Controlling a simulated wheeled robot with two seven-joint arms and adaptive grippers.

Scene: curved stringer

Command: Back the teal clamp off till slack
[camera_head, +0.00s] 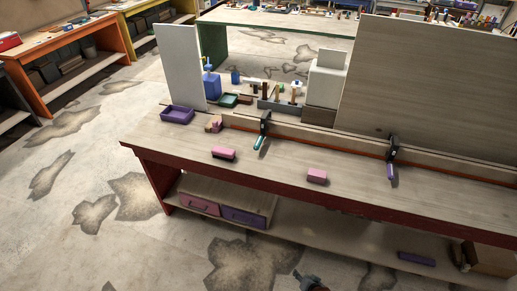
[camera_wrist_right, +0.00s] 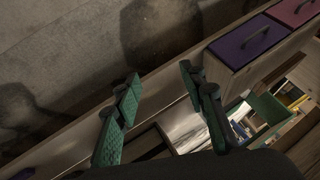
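The teal clamp (camera_head: 264,128) grips the long wooden strip (camera_head: 330,137) on the workbench. Its dark frame stands upright and its teal handle (camera_head: 259,142) points toward the bench front. Whether its jaws press tightly cannot be told. A second clamp with a purple handle (camera_head: 391,170) sits farther right on the strip. My right gripper (camera_head: 311,281) shows only in part at the bottom of the head view, well apart from the teal clamp. In the right wrist view its green-padded fingers (camera_wrist_right: 160,85) are spread with nothing between them. My left gripper is out of view.
Pink blocks (camera_head: 223,153) (camera_head: 317,176) lie near the front of the bench (camera_head: 270,176). A purple tray (camera_head: 177,115) stands at its left end. Below are a pink drawer (camera_head: 200,205) and a purple drawer (camera_head: 244,217). Tall panels rise behind the bench.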

